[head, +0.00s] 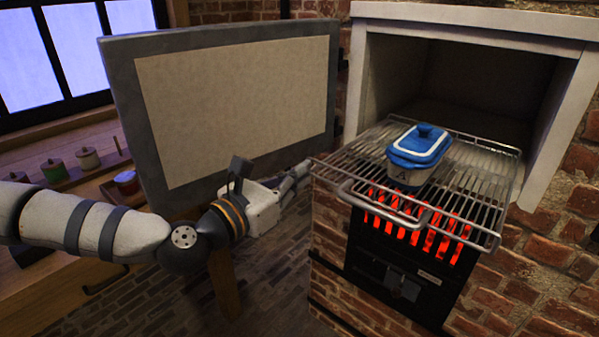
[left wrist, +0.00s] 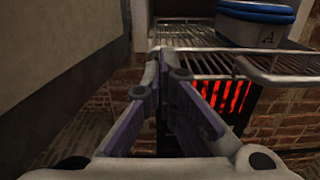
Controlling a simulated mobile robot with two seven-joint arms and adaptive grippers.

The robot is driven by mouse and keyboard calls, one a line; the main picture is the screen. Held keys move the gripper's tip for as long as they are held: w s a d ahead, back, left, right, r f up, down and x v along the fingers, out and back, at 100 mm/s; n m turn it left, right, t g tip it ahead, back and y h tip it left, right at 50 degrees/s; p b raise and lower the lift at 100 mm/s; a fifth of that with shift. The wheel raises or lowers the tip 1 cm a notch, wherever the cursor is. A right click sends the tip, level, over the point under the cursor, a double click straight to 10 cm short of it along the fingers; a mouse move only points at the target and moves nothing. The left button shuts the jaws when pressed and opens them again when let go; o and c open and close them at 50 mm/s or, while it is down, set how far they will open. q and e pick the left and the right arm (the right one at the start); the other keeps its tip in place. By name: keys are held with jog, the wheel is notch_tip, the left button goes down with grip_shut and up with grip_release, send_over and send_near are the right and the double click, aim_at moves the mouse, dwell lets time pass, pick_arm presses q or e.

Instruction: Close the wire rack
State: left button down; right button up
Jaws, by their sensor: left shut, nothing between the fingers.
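The wire rack (head: 475,184) is pulled out of the open oven in the head view, with its front handle (head: 350,192) toward me. A blue-lidded dish (head: 418,150) marked A sits on the rack. My left gripper (head: 304,168) is shut and empty, just left of the rack's front left corner. In the left wrist view its fingertips (left wrist: 163,58) point at the rack (left wrist: 190,35), close to its front edge; I cannot tell whether they touch it. The dish (left wrist: 255,22) also shows there. My right gripper is not in view.
The oven door (head: 240,100) stands swung open to the left, beside my left arm. Glowing red bars (head: 440,238) show in the brick front below the rack. A wooden counter with small jars (head: 88,158) is at the left. The oven cavity (head: 455,85) looks empty behind the rack.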

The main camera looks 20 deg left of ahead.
pick_arm(q)
jog(key=shift+w+d, duration=0.15)
jog(key=shift+w, duration=0.2)
